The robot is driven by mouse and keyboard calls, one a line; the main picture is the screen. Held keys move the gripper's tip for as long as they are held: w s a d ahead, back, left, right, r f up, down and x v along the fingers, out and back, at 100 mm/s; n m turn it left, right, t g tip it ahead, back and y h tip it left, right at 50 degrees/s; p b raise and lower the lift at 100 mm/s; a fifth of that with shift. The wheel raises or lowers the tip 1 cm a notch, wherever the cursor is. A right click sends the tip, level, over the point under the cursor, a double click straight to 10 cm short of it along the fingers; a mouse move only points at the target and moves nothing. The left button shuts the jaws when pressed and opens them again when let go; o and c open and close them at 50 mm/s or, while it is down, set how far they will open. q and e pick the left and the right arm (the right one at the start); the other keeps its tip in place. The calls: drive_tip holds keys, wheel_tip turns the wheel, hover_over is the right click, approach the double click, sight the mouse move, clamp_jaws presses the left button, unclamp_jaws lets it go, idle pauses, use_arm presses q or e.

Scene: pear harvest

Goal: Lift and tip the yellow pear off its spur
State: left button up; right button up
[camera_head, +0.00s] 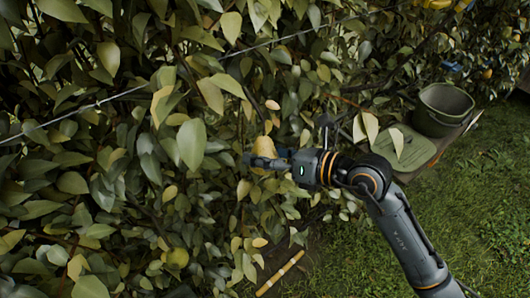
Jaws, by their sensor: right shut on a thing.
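The yellow pear (265,149) hangs among the leaves near the middle of the head view. My right gripper (262,161) reaches in from the right and is shut on the pear. The gripper's dark fingers cover the pear's lower part, and its upper part shows above them. The stem and spur are hidden or too small to make out among the leaves. My left gripper is not in view.
A green bucket (442,108) stands at the right on a board, beside a flat green lid (404,148). Another yellowish fruit (177,258) hangs low in the foliage. A wire crosses the leaves. A yellow-marked stick (280,273) lies on the ground. Grass is open at lower right.

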drive_tip(key=shift+r, duration=0.1)
drive_tip(key=shift+s+r+m+g, duration=0.2)
drive_tip(key=shift+s+m+g, duration=0.2)
drive_tip(key=shift+m+g, duration=0.15)
drive_tip(key=shift+s+r+m+g+h, duration=0.3)
drive_tip(key=shift+r+m+g, duration=0.05)
drive_tip(key=shift+m+g, duration=0.1)
drive_tip(key=shift+s, duration=0.1)
idle(0.5)
drive_tip(key=shift+s+f, duration=0.25)
drive_tip(key=shift+s, duration=1)
drive_tip(key=shift+s+f, duration=0.2)
drive_tip(key=shift+s, duration=1.05)
